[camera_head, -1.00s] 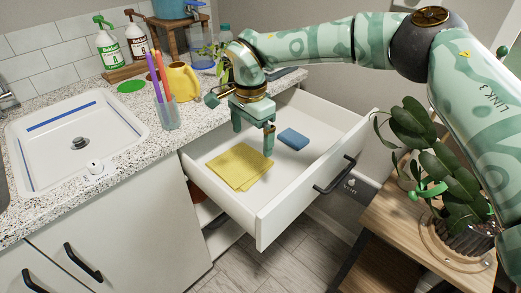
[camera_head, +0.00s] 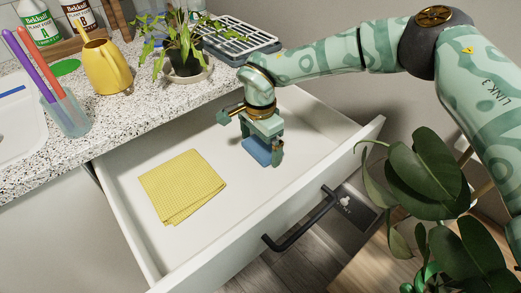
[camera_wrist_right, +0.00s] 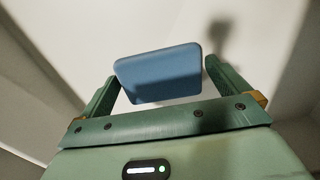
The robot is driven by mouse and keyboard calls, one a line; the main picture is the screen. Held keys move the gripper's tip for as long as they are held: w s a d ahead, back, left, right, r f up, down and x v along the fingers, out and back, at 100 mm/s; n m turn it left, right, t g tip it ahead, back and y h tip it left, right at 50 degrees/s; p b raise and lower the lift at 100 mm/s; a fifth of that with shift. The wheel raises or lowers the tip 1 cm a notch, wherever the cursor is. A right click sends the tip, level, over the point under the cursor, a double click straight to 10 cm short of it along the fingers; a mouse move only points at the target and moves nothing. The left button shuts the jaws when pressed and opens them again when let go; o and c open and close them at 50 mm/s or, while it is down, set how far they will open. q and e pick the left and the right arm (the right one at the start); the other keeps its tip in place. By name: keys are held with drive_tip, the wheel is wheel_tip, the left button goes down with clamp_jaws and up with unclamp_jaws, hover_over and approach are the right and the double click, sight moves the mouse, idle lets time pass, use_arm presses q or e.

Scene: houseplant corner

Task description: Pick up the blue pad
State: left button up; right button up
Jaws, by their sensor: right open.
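The blue pad (camera_head: 258,151) lies on the floor of the open white drawer (camera_head: 215,222), toward its back right. My right gripper (camera_head: 262,146) is low in the drawer, right over the pad, and hides part of it. In the right wrist view the pad (camera_wrist_right: 160,73) shows between the two fingers of the right gripper (camera_wrist_right: 159,85). The fingers are apart, one on each side of the pad, and I cannot tell whether either touches it. My left gripper is not in view.
A folded yellow cloth (camera_head: 181,187) lies in the drawer, left of the pad. The counter holds a yellow watering can (camera_head: 105,70), a cup with pens (camera_head: 68,115) and a potted plant (camera_head: 184,58). A leafy plant (camera_head: 425,170) stands at the right. The drawer walls surround the gripper.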

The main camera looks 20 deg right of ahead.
drive_tip(key=c, duration=0.7)
drive_tip(key=shift+r, duration=0.3)
wheel_tip(320, 180, up, 2)
drive_tip(key=shift+r+p, duration=0.15)
drive_tip(key=shift+p, duration=0.5)
use_arm(q)
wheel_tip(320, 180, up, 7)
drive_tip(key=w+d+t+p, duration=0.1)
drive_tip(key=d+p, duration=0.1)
drive_tip(key=p, duration=0.5)
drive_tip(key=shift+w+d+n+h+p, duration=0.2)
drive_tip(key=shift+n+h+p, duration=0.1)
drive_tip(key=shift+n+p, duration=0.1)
use_arm(e)
drive_tip(key=s+a+r, duration=0.8)
drive_tip(key=s+r, duration=0.2)
drive_tip(key=s, duration=0.1)
drive_tip(key=shift+a, duration=0.3)
